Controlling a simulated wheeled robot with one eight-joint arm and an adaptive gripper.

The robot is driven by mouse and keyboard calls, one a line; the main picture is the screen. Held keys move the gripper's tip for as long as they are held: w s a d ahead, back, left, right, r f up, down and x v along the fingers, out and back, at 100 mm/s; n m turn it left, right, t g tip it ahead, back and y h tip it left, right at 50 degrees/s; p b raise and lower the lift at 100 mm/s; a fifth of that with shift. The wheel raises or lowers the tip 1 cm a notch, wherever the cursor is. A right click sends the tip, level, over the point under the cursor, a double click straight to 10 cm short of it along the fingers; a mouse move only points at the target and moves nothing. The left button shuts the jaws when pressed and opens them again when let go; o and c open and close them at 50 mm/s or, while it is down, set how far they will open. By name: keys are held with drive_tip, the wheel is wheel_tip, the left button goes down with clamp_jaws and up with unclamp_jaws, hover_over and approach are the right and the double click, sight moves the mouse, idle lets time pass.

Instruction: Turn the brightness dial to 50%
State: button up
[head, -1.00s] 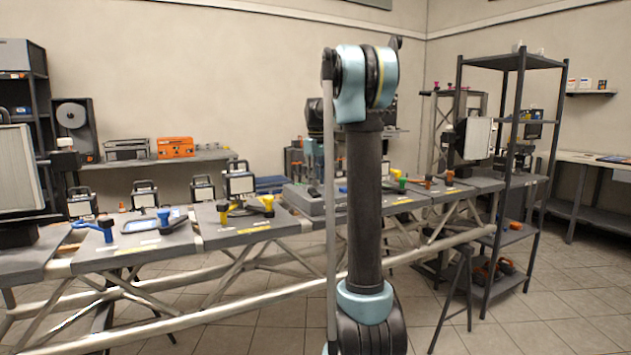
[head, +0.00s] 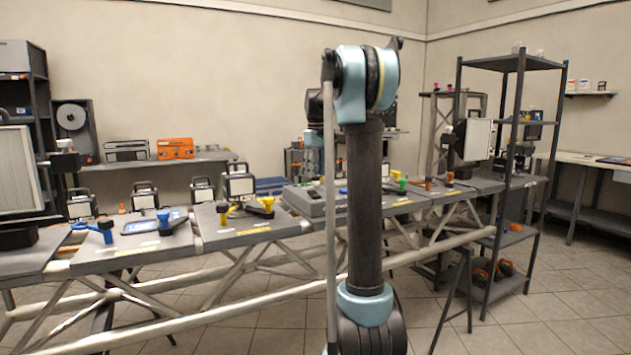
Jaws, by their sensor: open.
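I cannot make out which part is the brightness dial. Another light panel (head: 478,140) stands at the right end of the truss bench. Small lamps, such as the black-framed lamp (head: 240,186), stand along the bench. My gripper is not visible; my upright arm link hides the middle of the bench.
The truss bench (head: 125,262) runs across the room with struts below. A dark open shelf (head: 508,120) stands at the right. An orange case (head: 175,148) sits on the back table. Tiled floor (head: 560,310) lies clear at the right front.

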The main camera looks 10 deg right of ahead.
wheel_tip(320, 180, up, 8)
drive_tip(key=shift+r, duration=0.2)
drive_tip(key=shift+w, duration=0.1)
drive_tip(key=s+f+m, duration=0.1)
drive_tip(key=s+f, duration=0.3)
drive_tip(key=s, duration=0.4)
drive_tip(key=s+f+m+t, duration=0.1)
drive_tip(key=s+f, duration=0.3)
drive_tip(key=s, duration=0.4)
drive_tip(key=s+f+m, duration=0.1)
drive_tip(key=s+f, duration=0.3)
drive_tip(key=s, duration=0.4)
drive_tip(key=s+f+m+t, duration=0.1)
drive_tip(key=s+f+m, duration=0.2)
drive_tip(key=s+f, duration=1.7)
wheel_tip(320, 180, down, 3)
drive_tip(key=shift+s+f, duration=0.15)
drive_tip(key=shift+a, duration=0.1)
drive_tip(key=shift+w+f, duration=0.2)
drive_tip(key=shift+w, duration=0.2)
